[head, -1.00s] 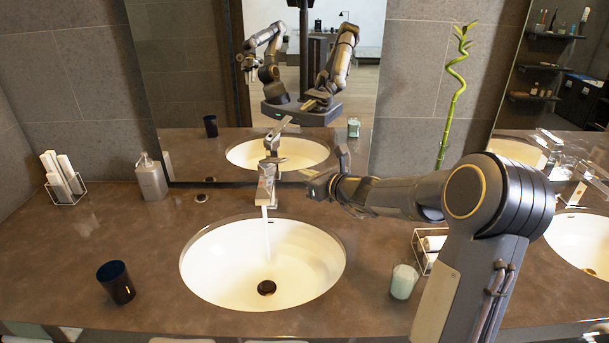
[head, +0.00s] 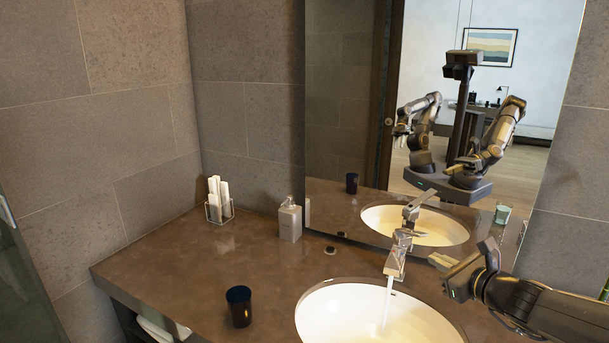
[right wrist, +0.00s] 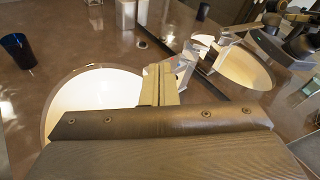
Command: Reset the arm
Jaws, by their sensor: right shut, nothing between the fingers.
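My right gripper (head: 462,272) comes in from the right of the head view, just right of the chrome faucet (head: 396,262) and above the counter. Its fingers are shut and empty; they also show in the right wrist view (right wrist: 158,84), over the white sink (right wrist: 88,88). Water runs from the faucet into the sink, which shows at the bottom of the head view (head: 345,312).
A dark blue cup (head: 239,306) stands left of the sink. A soap dispenser (head: 290,219) and a wire holder with white rolled items (head: 219,201) stand at the back left. The mirror (head: 345,110) rises behind the faucet. The counter (head: 180,262) at left is mostly clear.

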